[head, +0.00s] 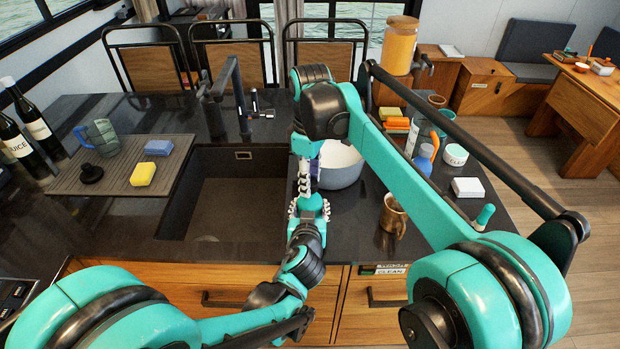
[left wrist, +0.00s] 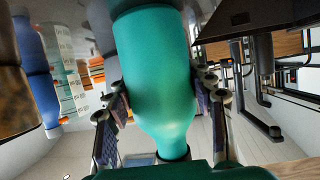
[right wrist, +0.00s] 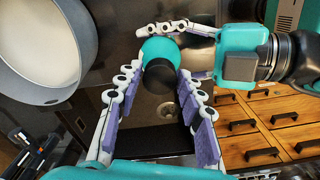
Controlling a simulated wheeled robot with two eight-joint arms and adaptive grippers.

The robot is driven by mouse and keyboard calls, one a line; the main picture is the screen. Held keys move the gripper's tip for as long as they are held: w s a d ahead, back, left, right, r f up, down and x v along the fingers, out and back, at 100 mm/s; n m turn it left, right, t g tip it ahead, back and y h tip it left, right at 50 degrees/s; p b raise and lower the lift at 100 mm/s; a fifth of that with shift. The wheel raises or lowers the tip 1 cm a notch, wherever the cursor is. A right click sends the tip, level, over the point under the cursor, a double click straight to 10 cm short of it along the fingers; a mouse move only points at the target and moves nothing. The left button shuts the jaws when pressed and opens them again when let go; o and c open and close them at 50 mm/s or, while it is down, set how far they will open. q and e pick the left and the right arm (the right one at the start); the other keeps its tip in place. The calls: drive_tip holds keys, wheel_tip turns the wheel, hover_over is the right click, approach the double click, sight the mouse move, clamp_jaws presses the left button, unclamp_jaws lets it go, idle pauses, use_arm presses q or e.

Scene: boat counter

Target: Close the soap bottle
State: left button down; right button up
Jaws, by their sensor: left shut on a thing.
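The teal soap bottle (left wrist: 155,70) fills the middle of the left wrist view, narrowing to a dark end at the bottom of the picture. My left gripper (head: 309,208) is shut on its body, with one finger on each side. In the right wrist view, the bottle (right wrist: 168,48) shows its round black top (right wrist: 159,76) towards the camera; I cannot tell whether it is a loose cap or fully seated. My right gripper (right wrist: 156,82) is open, its fingers spread on either side of the black top. In the head view, arms mostly hide the bottle.
A large grey-white pot (head: 341,168) stands close behind the grippers. The sink (head: 230,205) lies to the left. A brown mug (head: 392,214), white box (head: 467,188) and blue bottle (head: 424,158) stand on the right counter. Sponges (head: 143,174) lie on the left drainboard.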

drive_tip(key=m, duration=0.3)
drive_tip(key=shift+m, duration=0.4)
drive_tip(key=m, duration=0.4)
drive_tip(key=shift+m, duration=0.4)
drive_tip(key=m, duration=0.7)
drive_tip(key=o, duration=1.4)
wheel_tip(320, 180, up, 12)
